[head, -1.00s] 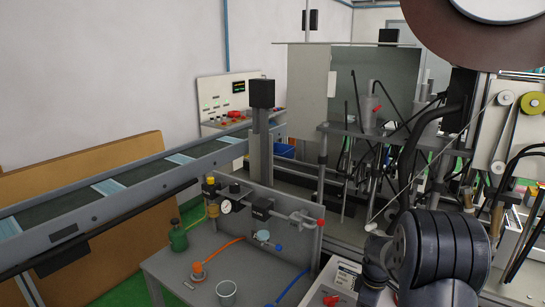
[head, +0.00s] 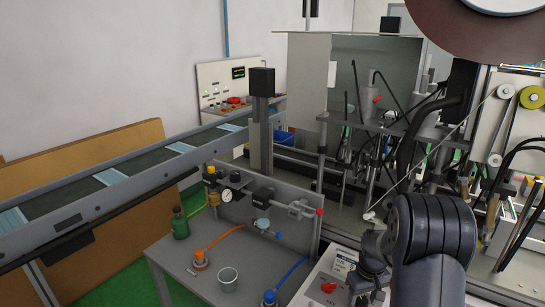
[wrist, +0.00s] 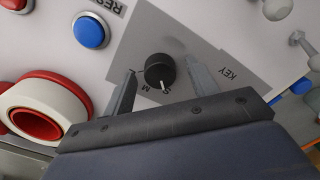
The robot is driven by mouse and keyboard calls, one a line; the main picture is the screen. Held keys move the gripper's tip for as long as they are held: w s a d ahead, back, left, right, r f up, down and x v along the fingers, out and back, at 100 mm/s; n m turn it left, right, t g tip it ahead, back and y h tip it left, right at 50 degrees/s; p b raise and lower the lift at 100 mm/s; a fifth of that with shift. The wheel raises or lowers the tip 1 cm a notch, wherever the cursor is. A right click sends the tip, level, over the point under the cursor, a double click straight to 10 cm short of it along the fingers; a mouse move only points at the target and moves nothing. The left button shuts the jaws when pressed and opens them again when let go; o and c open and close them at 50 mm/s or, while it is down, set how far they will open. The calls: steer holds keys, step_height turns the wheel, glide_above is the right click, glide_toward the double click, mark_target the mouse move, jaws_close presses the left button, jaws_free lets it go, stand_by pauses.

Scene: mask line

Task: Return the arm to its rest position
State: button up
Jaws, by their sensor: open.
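My gripper (wrist: 160,72) is open in the wrist view, with one finger on each side of a black rotary knob (wrist: 160,71) that has a white pointer line. Gaps show between the knob and both fingers, so it is not held; the depth between them is hard to tell. The knob is on a grey plate marked KEY (wrist: 228,73). In the head view my dark arm (head: 432,235) stands at the lower right, its wrist end beside the control box (head: 328,265). The fingers are not clear there, and the knob is hidden.
A blue button (wrist: 91,32) and a red-and-white ring (wrist: 45,108) lie left of my gripper. A grey bench (head: 190,285) with a cup (head: 228,280) and hoses stands left of the arm. A conveyor (head: 120,180) and a machine frame (head: 390,125) stand behind.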

steer(key=m+p, duration=0.2)
steer(key=m, duration=0.2)
steer(key=shift+r+m, duration=0.15)
steer(key=shift+m, duration=0.25)
steer(key=m+p, duration=0.3)
steer(key=m, duration=0.1)
steer(key=shift+r+m+p, duration=0.1)
steer(key=shift+m+p, duration=0.25)
steer(key=shift+m, duration=0.05)
steer(key=shift+r+b, duration=0.3)
steer(key=shift+r, duration=0.7)
